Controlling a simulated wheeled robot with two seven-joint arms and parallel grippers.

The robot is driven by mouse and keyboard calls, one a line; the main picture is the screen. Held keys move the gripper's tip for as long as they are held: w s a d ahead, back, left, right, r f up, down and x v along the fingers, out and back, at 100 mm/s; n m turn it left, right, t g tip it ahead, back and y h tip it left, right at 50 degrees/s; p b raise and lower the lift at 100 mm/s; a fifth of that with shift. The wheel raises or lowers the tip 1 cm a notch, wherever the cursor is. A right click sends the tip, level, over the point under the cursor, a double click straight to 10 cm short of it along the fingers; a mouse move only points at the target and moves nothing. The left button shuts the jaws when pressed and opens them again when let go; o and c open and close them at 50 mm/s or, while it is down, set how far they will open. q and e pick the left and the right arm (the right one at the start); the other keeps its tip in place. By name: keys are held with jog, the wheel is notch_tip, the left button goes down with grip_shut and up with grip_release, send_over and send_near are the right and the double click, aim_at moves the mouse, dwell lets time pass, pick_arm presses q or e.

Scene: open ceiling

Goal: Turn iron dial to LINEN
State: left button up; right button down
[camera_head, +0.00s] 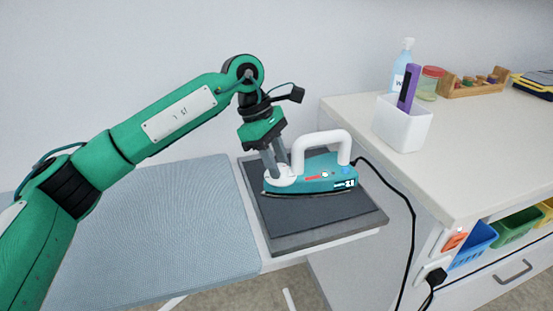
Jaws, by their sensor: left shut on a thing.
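The teal iron (318,178) with a white handle (318,139) sits flat on a dark grey rest pad at the end of the ironing board. Its white dial (284,181) is on the top left part of the body. My left gripper (276,174) reaches down from above, left of the handle, with its grey fingers shut on the dial. The fingers partly cover the dial, and its markings and the LINEN setting cannot be read. A red mark and small buttons show on the iron's side. My right gripper is not in view.
The blue-grey ironing board (150,240) extends left. The white counter (460,140) stands close on the right, with a white holder (402,128), bottle and spool rack. Coloured bins (473,243) sit below.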

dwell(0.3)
pick_arm(q)
jog(key=o, duration=1)
jog(key=shift+d, duration=0.1)
jog(key=shift+r, duration=0.15)
jog(key=shift+w+a+r, duration=0.1)
jog(key=shift+a+r, duration=0.1)
jog(key=shift+r, duration=0.15)
jog(key=p+v, duration=0.2)
jog(key=v, duration=1)
jog(key=shift+r, duration=0.4)
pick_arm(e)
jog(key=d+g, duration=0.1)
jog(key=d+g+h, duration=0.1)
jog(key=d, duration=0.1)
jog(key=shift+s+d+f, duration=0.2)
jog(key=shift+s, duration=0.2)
